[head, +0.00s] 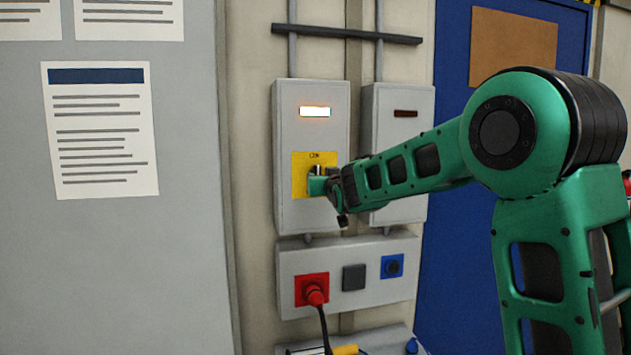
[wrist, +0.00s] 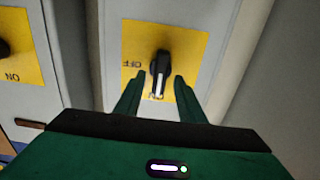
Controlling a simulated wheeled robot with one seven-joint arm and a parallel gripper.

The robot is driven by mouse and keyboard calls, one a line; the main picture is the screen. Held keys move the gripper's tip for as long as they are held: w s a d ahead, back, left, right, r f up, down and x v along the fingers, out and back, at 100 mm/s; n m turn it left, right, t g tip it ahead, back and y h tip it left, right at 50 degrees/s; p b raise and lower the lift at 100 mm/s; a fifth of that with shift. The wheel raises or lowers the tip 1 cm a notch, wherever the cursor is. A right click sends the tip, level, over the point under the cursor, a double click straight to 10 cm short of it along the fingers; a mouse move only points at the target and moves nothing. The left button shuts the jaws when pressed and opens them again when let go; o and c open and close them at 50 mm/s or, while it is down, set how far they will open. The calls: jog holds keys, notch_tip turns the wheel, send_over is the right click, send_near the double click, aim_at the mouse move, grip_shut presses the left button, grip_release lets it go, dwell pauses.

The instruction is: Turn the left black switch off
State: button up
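The left black switch is a black rotary knob (wrist: 160,63) on a yellow plate (head: 300,175), on the left grey box (head: 312,220). The box's lamp (head: 315,111) is lit. In the head view my gripper (head: 318,183) covers most of the knob.
The right grey box (head: 400,105) has a dark lamp (head: 405,113); its black knob (wrist: 3,47) shows at the wrist view's left edge. Below is a panel (head: 345,300) with a red plug (head: 314,293), whose cable hangs down, and a blue socket (head: 391,266).

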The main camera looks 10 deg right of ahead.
jog(key=shift+w, duration=1.05)
